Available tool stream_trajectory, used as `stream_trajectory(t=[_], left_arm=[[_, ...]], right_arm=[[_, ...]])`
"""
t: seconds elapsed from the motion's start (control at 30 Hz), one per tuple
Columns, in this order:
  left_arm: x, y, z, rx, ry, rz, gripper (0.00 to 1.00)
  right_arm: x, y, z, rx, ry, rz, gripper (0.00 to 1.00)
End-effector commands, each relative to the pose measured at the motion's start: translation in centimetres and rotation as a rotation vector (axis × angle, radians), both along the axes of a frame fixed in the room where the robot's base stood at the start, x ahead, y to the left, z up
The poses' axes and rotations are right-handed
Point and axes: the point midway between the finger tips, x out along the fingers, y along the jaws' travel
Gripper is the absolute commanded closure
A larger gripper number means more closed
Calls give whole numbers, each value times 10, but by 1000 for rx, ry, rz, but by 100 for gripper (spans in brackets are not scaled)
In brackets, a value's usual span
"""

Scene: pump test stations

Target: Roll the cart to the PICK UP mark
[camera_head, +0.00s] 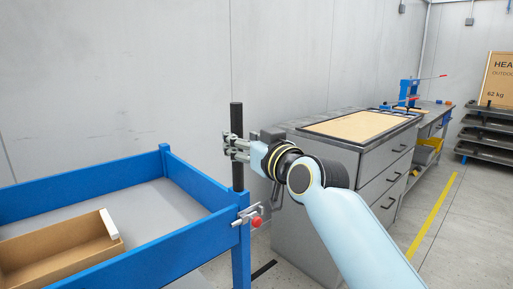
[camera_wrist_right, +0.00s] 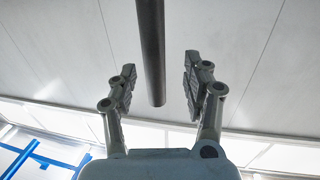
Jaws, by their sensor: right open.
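The blue cart (camera_head: 195,185) stands at the left with a grey deck. A black upright handle post (camera_head: 237,115) rises at its near right corner. My right gripper (camera_head: 237,147) is at the post, coming in from the right. In the right wrist view the dark post (camera_wrist_right: 152,50) shows between the two spread fingers of the gripper (camera_wrist_right: 159,82), with gaps on both sides. A latch with a red knob (camera_head: 256,221) sits on the cart corner below. No PICK UP mark shows. My left gripper is out of view.
An open cardboard box (camera_head: 65,250) lies on the cart. A grey drawer cabinet (camera_head: 375,175) stands close to the right of the cart, with a workbench (camera_head: 432,115) beyond. A yellow floor line (camera_head: 436,212) runs along the right; a dark shelf (camera_head: 488,135) stands far right.

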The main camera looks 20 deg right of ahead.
Motion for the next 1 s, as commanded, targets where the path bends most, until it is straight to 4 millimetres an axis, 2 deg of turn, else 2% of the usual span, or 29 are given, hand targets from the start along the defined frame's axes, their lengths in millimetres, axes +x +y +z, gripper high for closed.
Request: stream_trajectory(t=[0.03,0.2,0.4,0.9,1.0], left_arm=[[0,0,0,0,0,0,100],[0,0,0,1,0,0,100],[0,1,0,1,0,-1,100],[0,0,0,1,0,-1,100],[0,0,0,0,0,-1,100]], right_arm=[[-13,-2,-1,-1,1,0,50],[-48,-7,0,-1,1,1,50],[-70,-10,0,0,1,1,50],[-73,-10,0,0,0,2,50],[-77,-11,-9,-3,17,2,50]])
